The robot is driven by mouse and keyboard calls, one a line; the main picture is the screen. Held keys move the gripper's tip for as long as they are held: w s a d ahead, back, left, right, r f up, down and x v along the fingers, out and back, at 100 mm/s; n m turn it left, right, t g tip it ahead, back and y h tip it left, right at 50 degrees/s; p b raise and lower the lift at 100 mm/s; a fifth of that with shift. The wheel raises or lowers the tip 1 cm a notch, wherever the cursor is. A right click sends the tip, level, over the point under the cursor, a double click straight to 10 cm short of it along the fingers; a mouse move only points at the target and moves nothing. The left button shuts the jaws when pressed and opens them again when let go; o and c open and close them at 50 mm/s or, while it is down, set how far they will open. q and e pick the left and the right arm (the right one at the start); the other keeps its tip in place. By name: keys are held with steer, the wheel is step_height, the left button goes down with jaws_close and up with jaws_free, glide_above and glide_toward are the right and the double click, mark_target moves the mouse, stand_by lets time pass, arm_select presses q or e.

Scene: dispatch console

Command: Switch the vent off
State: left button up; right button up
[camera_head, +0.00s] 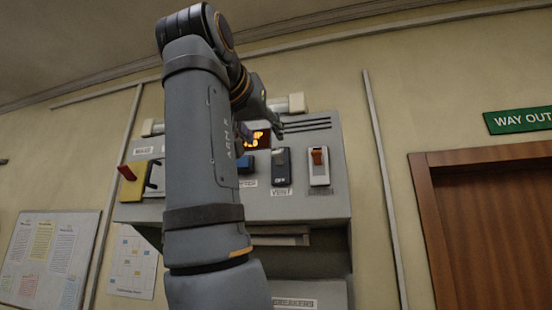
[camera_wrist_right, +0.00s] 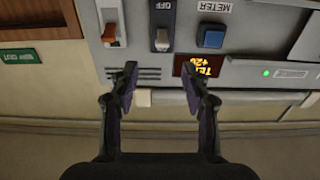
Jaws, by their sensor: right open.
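The vent switch (camera_head: 280,168) is a dark plate on the console with a VENT label below it and the word OFF on its lower part. In the right wrist view, which is upside down, the vent switch (camera_wrist_right: 162,28) has a pale lever at the end away from the word OFF. My right gripper (camera_head: 262,131) is open and empty, in front of the console just above the switch. In the wrist view my right gripper (camera_wrist_right: 160,79) has its two fingers apart, with the switch beyond the fingertips and no contact visible. My left gripper is out of view.
An orange-lever switch (camera_head: 318,165) sits to the right of the vent switch and a blue button (camera_head: 246,162) to its left. A lit display (camera_wrist_right: 198,66) is near the fingers. A red-handled yellow lever (camera_head: 133,180) is at the left. My right arm hides part of the console.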

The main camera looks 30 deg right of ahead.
mark_target(277, 156)
steer(key=p+x, duration=0.3)
steer(key=x, duration=0.7)
steer(key=shift+w+d, duration=0.1)
steer(key=shift+w, duration=0.2)
steer(key=shift+w+d+f+p, duration=0.1)
steer(key=shift+w+d+p, duration=0.15)
steer(key=shift+w+p, duration=0.1)
steer(key=shift+s+a, duration=0.1)
steer(key=shift+a, duration=0.05)
steer(key=shift+c, duration=0.8)
jaws_close()
